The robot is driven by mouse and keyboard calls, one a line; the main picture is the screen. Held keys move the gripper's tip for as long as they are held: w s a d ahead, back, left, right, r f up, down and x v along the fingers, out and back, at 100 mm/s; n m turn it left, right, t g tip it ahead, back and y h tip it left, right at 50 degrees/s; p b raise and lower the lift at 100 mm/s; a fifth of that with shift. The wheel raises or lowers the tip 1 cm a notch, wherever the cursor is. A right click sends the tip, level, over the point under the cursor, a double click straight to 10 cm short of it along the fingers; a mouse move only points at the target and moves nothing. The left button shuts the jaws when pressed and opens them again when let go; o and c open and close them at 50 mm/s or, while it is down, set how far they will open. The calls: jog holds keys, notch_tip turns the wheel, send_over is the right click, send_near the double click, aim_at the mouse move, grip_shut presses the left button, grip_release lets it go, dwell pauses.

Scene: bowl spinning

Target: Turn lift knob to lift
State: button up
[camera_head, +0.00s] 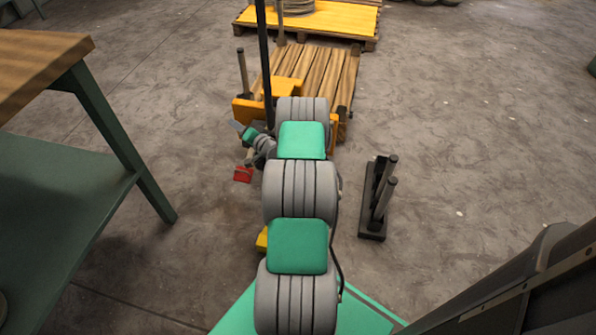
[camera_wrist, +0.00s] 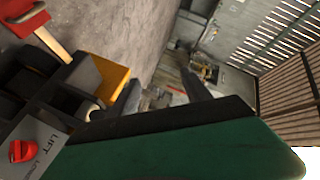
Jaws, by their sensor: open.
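The lift knob (camera_wrist: 20,151) is a small red knob on a grey panel (camera_wrist: 42,140) at the lower left of the wrist view. The word LIFT and part of a second label are printed beside it. My gripper (camera_wrist: 161,92) is open and empty, with its dark fingers apart at the middle of the wrist view. The knob is off to the left of the fingers and not between them. In the head view my arm reaches to the orange lift machine (camera_head: 244,108), and hides much of it. The knob cannot be made out there.
A red handle (camera_wrist: 28,18) sticks out near the panel. A slatted wooden platform (camera_head: 335,78) lies behind the machine. A dark stand with posts (camera_head: 372,232) is on the floor to the right. A green-framed workbench (camera_head: 70,205) stands at left. The floor at right is largely clear.

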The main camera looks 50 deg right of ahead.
jog(key=s+d+f+m+g+h+b, duration=0.1)
jog(key=s+d+f+m+h+b, duration=0.35)
jog(key=s+f, duration=0.5)
jog(key=s+d+f+m+g+h+b, duration=0.1)
jog(key=s+d+f+m+h, duration=0.3)
jog(key=s+d+f+m, duration=0.5)
jog(key=w+d+f+n+b, duration=0.1)
jog(key=w+d+n+b, duration=0.1)
jog(key=w, duration=0.4)
jog(key=shift+d+f+n+g+b, duration=0.2)
jog(key=shift+d+n+g+b, duration=0.2)
jog(key=shift+d, duration=0.4)
jog(key=shift+h, duration=0.25)
jog(key=shift+c, duration=0.5)
grip_shut()
